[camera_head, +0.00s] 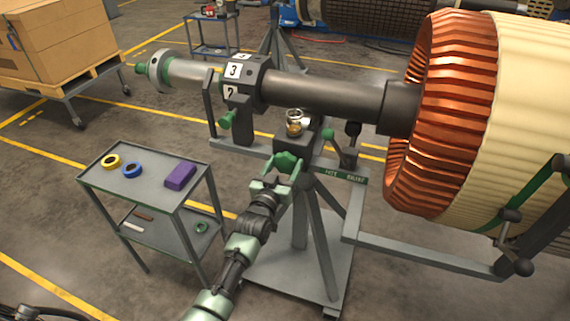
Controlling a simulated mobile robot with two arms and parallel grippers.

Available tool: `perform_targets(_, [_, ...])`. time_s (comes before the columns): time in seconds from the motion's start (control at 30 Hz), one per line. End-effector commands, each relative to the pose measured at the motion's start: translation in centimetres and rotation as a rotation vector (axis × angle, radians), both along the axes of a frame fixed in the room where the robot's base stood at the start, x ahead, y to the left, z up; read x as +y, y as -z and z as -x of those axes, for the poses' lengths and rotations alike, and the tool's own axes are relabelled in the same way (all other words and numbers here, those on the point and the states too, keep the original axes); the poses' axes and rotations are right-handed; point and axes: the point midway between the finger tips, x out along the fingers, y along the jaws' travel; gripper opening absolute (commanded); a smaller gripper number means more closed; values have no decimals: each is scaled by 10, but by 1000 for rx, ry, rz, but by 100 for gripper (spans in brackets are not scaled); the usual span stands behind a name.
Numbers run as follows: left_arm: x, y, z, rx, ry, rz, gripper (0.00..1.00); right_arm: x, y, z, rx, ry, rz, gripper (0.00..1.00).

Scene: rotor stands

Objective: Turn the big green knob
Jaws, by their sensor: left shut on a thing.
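The big green knob (287,162) sits on the front of a dark block on the rotor stand, below the shaft. My left gripper (281,176) comes up from below and is shut on this knob, its pale green fingers at the knob's sides. The fingers and the knob are similar in colour, so the exact contact is hard to make out. A smaller green knob (227,119) is on the stand to the left, and another green handle (329,136) is to the right. My right gripper is not in view.
The rotor shaft (330,94) runs above, joining the large copper and cream rotor (450,110) at right. A small jar (295,121) stands above the knob. A grey cart (102,180) with tape rolls and a purple box (181,175) is at left.

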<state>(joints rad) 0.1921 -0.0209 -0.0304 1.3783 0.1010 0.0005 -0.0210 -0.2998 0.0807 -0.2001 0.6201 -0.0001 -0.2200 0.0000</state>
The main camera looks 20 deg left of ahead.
Motion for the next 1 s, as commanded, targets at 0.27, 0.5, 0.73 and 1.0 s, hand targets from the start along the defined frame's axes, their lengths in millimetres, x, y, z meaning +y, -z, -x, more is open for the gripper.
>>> perform_targets(0.27, [0,2,0,7,0,86,24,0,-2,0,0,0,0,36])
perform_targets(0.5, [0,2,1,8,1,104,24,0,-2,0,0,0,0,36])
perform_targets(0.73, [0,2,1,8,2,103,24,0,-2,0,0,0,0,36])
perform_targets(1.0, [0,1,0,6,0,102,86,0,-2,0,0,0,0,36])
